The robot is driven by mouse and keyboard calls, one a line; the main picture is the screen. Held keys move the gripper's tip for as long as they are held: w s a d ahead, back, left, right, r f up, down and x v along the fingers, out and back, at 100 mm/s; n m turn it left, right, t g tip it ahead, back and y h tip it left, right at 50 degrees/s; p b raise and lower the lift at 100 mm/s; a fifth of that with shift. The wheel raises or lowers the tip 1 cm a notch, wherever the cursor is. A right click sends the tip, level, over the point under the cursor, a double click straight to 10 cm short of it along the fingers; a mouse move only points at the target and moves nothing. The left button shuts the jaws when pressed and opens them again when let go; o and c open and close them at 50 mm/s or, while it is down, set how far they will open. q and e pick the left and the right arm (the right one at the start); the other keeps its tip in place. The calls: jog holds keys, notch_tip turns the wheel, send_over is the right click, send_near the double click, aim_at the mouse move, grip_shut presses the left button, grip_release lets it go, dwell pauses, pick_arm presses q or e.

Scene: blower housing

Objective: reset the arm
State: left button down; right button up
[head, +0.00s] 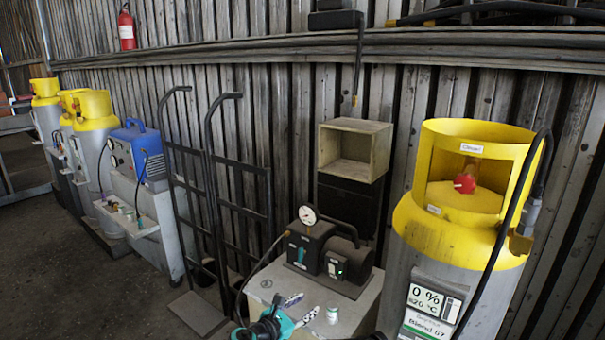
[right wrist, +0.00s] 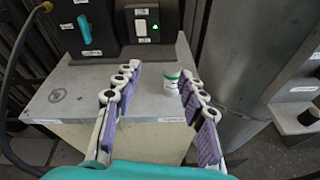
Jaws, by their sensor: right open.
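My right gripper (head: 300,309) is at the bottom middle of the head view, over the grey box top in front of the black pump. Its teal body and pale fingers with purple pads also fill the lower part of the right wrist view (right wrist: 158,77). The two fingers stand wide apart with nothing between the pads. A small white and green container (right wrist: 171,88) stands on the box top beyond the fingertips, close to the right finger; the head view shows it just right of the gripper (head: 332,314). My left gripper is in neither view.
The black pump (head: 325,252) with a dial gauge sits on the grey box (head: 352,312). A large grey cylinder with a yellow collar (head: 445,238) stands close on the right. A black hand truck (head: 228,190) leans at the wall on the left. Open floor (head: 60,270) lies farther left.

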jog(key=s+d+r+m+g+y, duration=0.2)
jog(key=s+d+r+m, duration=0.1)
jog(key=s+d+m, duration=0.4)
jog(key=s+d+r+m+g+y, duration=0.2)
jog(key=s+d+r+m, duration=0.2)
jog(key=s+d, duration=0.3)
jog(key=s+d+f+m+y, duration=0.1)
jog(key=s+m+y, duration=0.1)
jog(key=s+m, duration=0.5)
jog(key=s+d+f+m+y, duration=0.1)
jog(key=s+d+m+y, duration=0.1)
jog(key=s+m, duration=0.5)
jog(key=s+y, duration=0.1)
jog(key=s, duration=0.4)
jog(key=shift+s+d+f+m+g, duration=0.2)
jog(key=shift+d+f+m+g, duration=0.1)
jog(key=shift+f+m, duration=0.1)
